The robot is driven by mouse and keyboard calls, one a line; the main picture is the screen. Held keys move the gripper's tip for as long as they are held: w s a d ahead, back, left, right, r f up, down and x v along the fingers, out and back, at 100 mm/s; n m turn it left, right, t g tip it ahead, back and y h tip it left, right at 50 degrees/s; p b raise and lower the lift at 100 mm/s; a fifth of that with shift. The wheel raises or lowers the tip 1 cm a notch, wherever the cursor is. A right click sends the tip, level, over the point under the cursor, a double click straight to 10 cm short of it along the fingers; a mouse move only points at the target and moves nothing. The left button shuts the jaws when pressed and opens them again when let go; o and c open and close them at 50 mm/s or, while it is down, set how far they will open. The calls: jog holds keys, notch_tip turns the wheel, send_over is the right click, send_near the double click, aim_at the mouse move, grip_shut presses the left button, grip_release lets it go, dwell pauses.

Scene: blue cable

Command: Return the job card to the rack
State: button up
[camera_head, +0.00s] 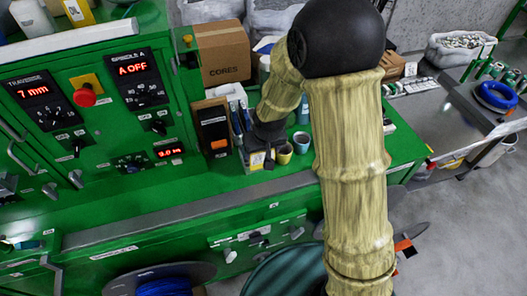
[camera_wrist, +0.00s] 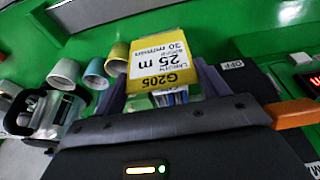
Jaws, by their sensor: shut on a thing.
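A yellow and white job card (camera_wrist: 163,58), printed "G205" and "25 m", is between the fingers of my gripper (camera_wrist: 163,85) in the wrist view. The gripper is shut on it. In the head view the card (camera_head: 257,159) shows small below my dark gripper (camera_head: 266,134), low over the green machine's top. Bluish and white pieces (camera_wrist: 172,97) show just behind the card, partly hidden; I cannot tell whether they belong to the rack. I cannot tell whether the card touches anything below.
Small cups (camera_head: 284,154) stand close right of the card. A black box with an orange lever (camera_head: 213,128) stands to its left. A cardboard box labelled "CORES" (camera_head: 221,52) is behind. Control panels (camera_head: 90,95) fill the left. My arm hides part of the machine top.

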jog(key=w, duration=0.1)
jog(key=w+a+f, duration=0.1)
jog(key=w, duration=0.3)
jog(key=shift+w+a+f+p, duration=0.1)
jog(key=shift+a+f+p, duration=0.1)
jog(key=shift+p, duration=0.15)
dwell(0.3)
jog(key=shift+d, duration=0.2)
